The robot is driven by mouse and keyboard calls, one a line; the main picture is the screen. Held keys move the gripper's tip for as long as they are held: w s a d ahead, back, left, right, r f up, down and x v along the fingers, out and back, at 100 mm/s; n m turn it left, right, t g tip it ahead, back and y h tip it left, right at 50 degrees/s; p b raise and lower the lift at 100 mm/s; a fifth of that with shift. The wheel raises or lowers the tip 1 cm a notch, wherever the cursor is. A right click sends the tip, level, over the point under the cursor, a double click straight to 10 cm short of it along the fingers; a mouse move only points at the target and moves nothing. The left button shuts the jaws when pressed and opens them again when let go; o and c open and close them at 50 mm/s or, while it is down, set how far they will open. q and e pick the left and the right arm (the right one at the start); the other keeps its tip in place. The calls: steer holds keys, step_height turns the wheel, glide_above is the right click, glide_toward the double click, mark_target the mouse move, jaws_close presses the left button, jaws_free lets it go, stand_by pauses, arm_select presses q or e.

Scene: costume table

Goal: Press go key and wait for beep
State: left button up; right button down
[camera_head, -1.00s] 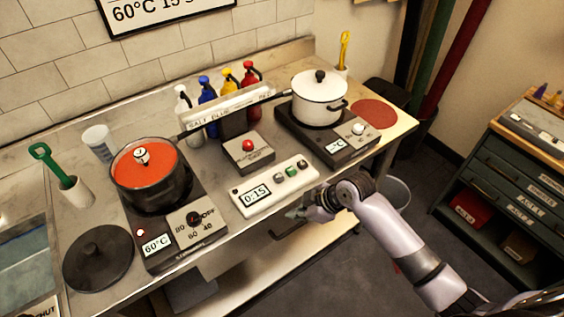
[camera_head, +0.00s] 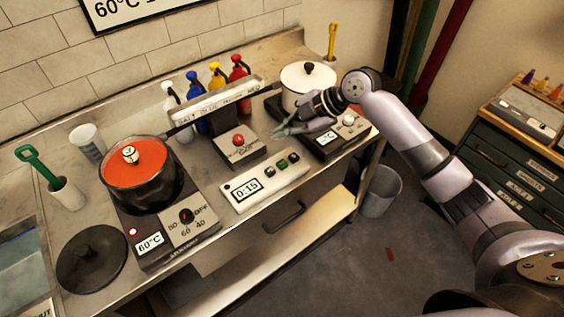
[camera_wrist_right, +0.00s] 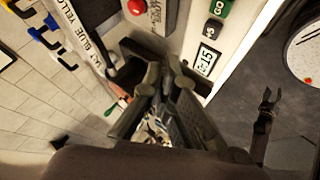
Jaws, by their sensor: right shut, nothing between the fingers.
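A white timer box (camera_head: 264,182) lies along the table's front edge, its display (camera_head: 246,187) reading 0:15. Its green go key (camera_head: 281,163) sits right of the display; the letters GO on the key (camera_wrist_right: 220,7) show in the right wrist view. My right gripper (camera_head: 279,133) is shut and empty, behind the timer and beside the red-button box, apart from the go key. Its closed fingers (camera_wrist_right: 158,62) show in the right wrist view. A dark claw-like shape, apparently my left gripper (camera_wrist_right: 266,99), is small there; its opening is unclear. The head view does not show it.
A red-button box (camera_head: 238,147) stands behind the timer. A black pot with red contents (camera_head: 142,163) sits on the left hot plate (camera_head: 165,262). A white lidded pot (camera_head: 300,78) stands on the right hot plate (camera_head: 318,143), partly behind my right arm. A black lid (camera_head: 92,257) lies front left.

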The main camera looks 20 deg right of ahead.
mark_target(282, 166)
steer(key=shift+f, duration=0.1)
step_height(282, 166, down, 9)
steer(key=b, duration=0.6)
stand_by(1.3)
steer(key=shift+f+b, duration=0.25)
steer(key=shift+b, duration=0.25)
steer(key=shift+f+b, duration=0.35)
steer(key=shift+f, duration=0.15)
stand_by(0.4)
stand_by(0.4)
steer(key=shift+r+p, duration=0.65)
steer(key=shift+r, duration=0.3)
